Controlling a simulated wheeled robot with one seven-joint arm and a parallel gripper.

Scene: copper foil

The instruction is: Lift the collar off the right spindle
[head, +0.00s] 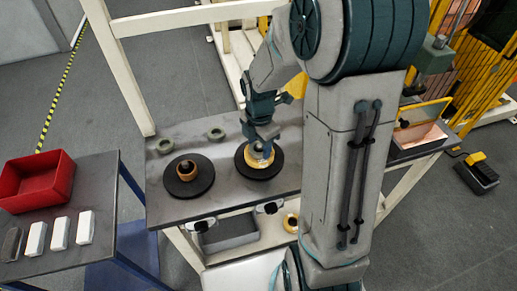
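The right spindle stands on a round black base (246,172) on the grey workbench. A tan-gold collar (262,162) sits low around it, partly hidden by my gripper. My gripper (265,153) points down right over this spindle, at the collar. Its fingers are small and partly covered, so I cannot tell whether they are open, touching the collar or shut on it. The left spindle stands on a similar black base (190,189) and carries a roll or collar (189,172) with a smaller piece at its top.
Two grey-green rings (165,146) (216,134) lie at the bench's back edge. A grey bin (230,232) and a yellow ring (291,222) sit below the front edge. A red bin (38,181) and several blocks (60,233) occupy the left table. My arm hides the bench's right part.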

